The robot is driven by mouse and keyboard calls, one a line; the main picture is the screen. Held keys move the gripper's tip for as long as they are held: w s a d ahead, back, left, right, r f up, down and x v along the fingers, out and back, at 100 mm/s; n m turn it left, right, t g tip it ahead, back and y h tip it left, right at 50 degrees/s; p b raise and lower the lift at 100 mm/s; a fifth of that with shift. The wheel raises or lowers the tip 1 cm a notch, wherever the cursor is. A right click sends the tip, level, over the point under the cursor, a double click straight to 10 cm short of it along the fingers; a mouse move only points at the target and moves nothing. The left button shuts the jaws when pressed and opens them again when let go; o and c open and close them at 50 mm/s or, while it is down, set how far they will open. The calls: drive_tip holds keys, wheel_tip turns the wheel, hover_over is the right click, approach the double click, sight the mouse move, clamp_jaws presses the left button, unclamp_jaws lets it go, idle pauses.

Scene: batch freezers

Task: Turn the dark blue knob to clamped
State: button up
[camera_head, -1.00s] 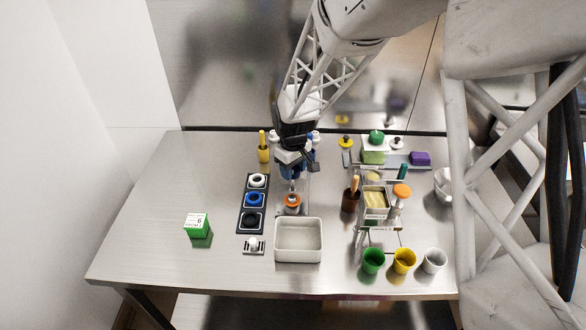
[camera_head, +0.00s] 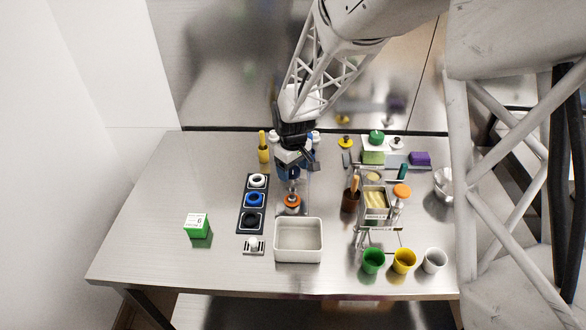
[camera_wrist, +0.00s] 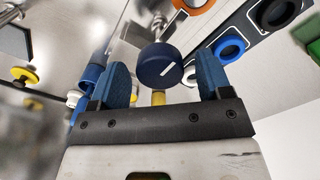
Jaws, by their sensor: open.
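The dark blue knob (camera_wrist: 160,66) shows in the wrist view as a round disc with a short white mark, slanting up to the right. A thin metal stem rises behind it. My gripper (camera_wrist: 162,60) is open, with one blue finger on each side of the knob and a visible gap on both sides. I cannot tell how deep the fingers reach past it. In the head view my gripper (camera_head: 291,174) is low over the back middle of the table and largely hides the knob. I can read no clamped label.
An orange-ringed part (camera_head: 292,203) and a pale tray (camera_head: 299,241) stand in front of my gripper. A dark panel (camera_head: 239,228) with white, blue and black rings is to the left. A yellow-handled item (camera_head: 263,150) stands behind left. A rack (camera_head: 376,214) is to the right.

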drive_tip(key=shift+r, duration=3.85)
drive_tip(key=shift+s+d+r, duration=0.1)
drive_tip(key=shift+d+r, duration=0.05)
drive_tip(key=s+d+r+m+t, duration=0.1)
drive_tip(key=s+d+r+m, duration=0.4)
drive_tip(key=s+d+r, duration=0.9)
drive_tip(key=s+d+m, duration=0.2)
drive_tip(key=s+d, duration=0.1)
drive_tip(key=s, duration=0.6)
drive_tip(key=s+d+m+t, duration=0.1)
drive_tip(key=s+d+m, duration=0.1)
drive_tip(key=s, duration=0.7)
drive_tip(key=shift+s+d+t, duration=0.15)
drive_tip(key=shift+d+t, duration=0.15)
drive_tip(key=shift+d, duration=0.5)
